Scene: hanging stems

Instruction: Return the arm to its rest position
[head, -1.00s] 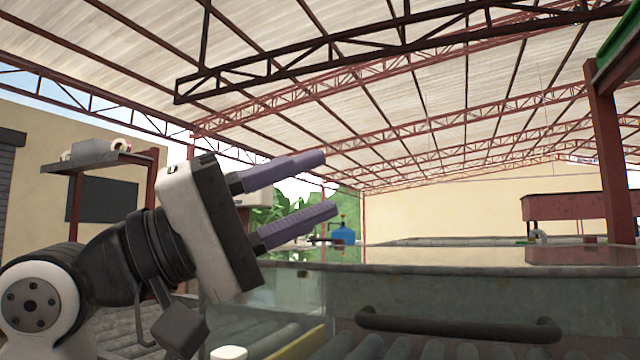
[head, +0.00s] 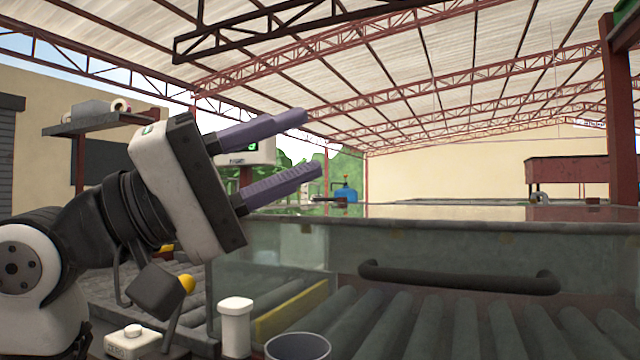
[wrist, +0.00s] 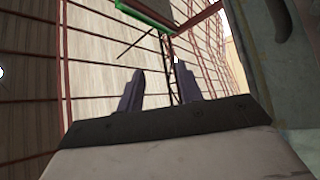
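My gripper (head: 312,142) is at the left of the head view, raised and tilted, with its two purple fingers pointing up and to the right. The fingers are parallel with a clear gap between them, and nothing is held. In the wrist view my gripper (wrist: 163,84) also shows both fingers apart and empty, against the roof and its red beams. The fingers touch nothing in view.
A grey tank (head: 450,250) with a dark handle (head: 460,280) stands to the right of my gripper. Rollers (head: 440,330) run in front of it. A white-capped container (head: 235,325) and a round cup (head: 298,347) are low in front. A shelf (head: 100,122) is at left.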

